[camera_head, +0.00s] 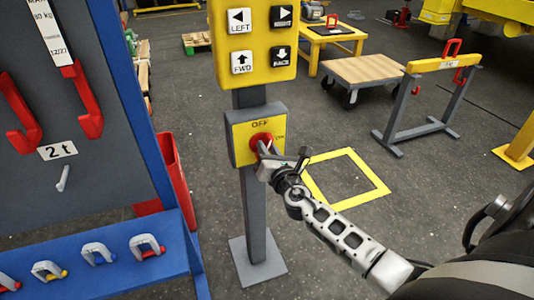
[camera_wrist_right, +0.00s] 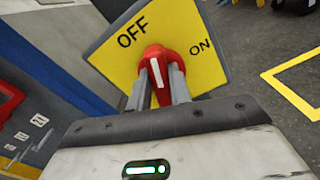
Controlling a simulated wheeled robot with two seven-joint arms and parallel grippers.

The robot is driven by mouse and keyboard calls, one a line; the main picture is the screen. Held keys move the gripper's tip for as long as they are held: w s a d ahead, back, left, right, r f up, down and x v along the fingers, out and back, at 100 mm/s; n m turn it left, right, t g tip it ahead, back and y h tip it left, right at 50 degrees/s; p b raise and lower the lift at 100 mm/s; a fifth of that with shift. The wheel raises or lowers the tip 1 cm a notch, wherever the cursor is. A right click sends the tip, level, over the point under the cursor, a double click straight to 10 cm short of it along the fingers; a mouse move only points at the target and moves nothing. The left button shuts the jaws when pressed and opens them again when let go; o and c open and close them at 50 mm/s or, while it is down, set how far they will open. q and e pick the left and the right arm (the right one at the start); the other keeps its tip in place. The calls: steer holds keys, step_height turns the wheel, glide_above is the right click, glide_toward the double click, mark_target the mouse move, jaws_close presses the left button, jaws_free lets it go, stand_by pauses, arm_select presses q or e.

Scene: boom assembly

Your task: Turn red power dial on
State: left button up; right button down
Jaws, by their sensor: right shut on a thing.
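The red power dial (camera_head: 261,140) sits on a yellow plate (camera_head: 243,143) marked OFF and ON, on a grey post. In the right wrist view the dial (camera_wrist_right: 156,62) has a white mark that tilts slightly left of upright, toward the OFF label (camera_wrist_right: 132,33) rather than the ON label (camera_wrist_right: 201,47). My right gripper (camera_head: 264,155) reaches the dial from the front right. In the wrist view its two fingers (camera_wrist_right: 160,88) are shut on the dial, one on each side. Part of the dial is hidden behind the fingers. My left gripper is not in view.
A yellow button panel (camera_head: 262,70) is above the dial on the same post. A blue and grey tool board (camera_head: 115,90) with shackles stands at the left. A yellow floor square (camera_head: 377,182), a wooden cart (camera_head: 362,69) and a trestle (camera_head: 440,68) are at the right.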

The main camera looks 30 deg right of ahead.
steer(key=m+b, duration=0.1)
steer(key=m, duration=0.1)
steer(key=m+b, duration=0.1)
steer(key=m, duration=0.2)
steer(key=m+b, duration=0.1)
steer(key=m, duration=0.1)
steer(key=shift+s+d+f, duration=0.1)
steer(key=shift+d+f, duration=0.15)
steer(key=shift+f, duration=0.1)
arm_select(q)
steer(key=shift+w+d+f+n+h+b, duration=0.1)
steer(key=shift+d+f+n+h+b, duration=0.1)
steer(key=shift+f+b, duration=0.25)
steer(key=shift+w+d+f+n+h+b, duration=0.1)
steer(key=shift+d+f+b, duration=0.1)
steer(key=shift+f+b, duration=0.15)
arm_select(e)
steer(key=m, duration=0.6)
steer(key=shift+f, duration=0.2)
steer(key=shift+m, duration=0.5)
steer(key=c, duration=1.3)
jaws_free()
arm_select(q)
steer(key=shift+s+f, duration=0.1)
